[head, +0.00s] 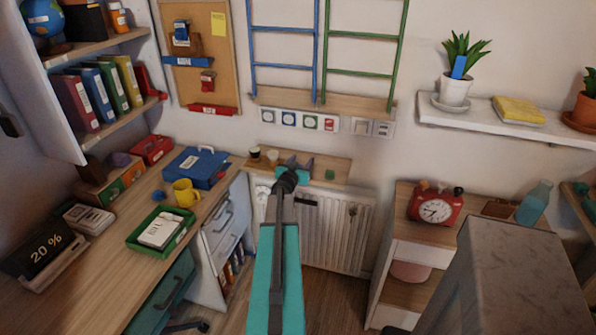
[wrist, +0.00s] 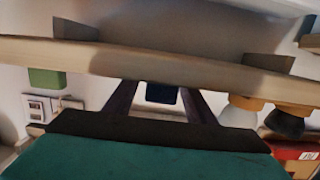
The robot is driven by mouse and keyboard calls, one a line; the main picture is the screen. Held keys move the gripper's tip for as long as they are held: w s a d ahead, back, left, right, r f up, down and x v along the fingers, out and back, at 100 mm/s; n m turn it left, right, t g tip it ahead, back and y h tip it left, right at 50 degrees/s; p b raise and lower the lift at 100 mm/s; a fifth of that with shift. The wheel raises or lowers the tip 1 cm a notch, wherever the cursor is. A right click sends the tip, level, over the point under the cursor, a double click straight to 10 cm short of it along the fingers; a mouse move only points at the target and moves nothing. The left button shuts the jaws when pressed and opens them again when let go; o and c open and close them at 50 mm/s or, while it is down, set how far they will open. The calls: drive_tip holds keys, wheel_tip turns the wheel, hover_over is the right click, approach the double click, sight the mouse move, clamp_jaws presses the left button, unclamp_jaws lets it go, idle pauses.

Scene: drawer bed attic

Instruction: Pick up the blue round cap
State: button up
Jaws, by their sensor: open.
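A small dark blue object (wrist: 161,96), which looks like the blue round cap, shows in the wrist view between my two fingers, at the edge of a wooden shelf. The wrist view appears upside down, so things on the shelf seem to hang from it. My gripper (head: 299,162) is open, with its dark fingers pointing toward the wooden shelf (head: 340,168) above the radiator. It also shows in the wrist view (wrist: 158,88), its fingertips on either side of the blue object. I cannot tell whether they touch it. In the head view my gripper hides the cap.
On the shelf, a dark-topped cup (head: 254,153) and a beige cup (head: 272,155) stand left of my gripper, and a green block (head: 330,174) stands right of it. Wall plates (head: 310,122) are behind. A red alarm clock (head: 436,207) stands on the right cabinet.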

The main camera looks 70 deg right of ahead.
drive_tip(key=c, duration=1.1)
drive_tip(key=shift+r, duration=0.1)
wheel_tip(320, 180, up, 10)
drive_tip(key=p, duration=0.3)
idle(0.5)
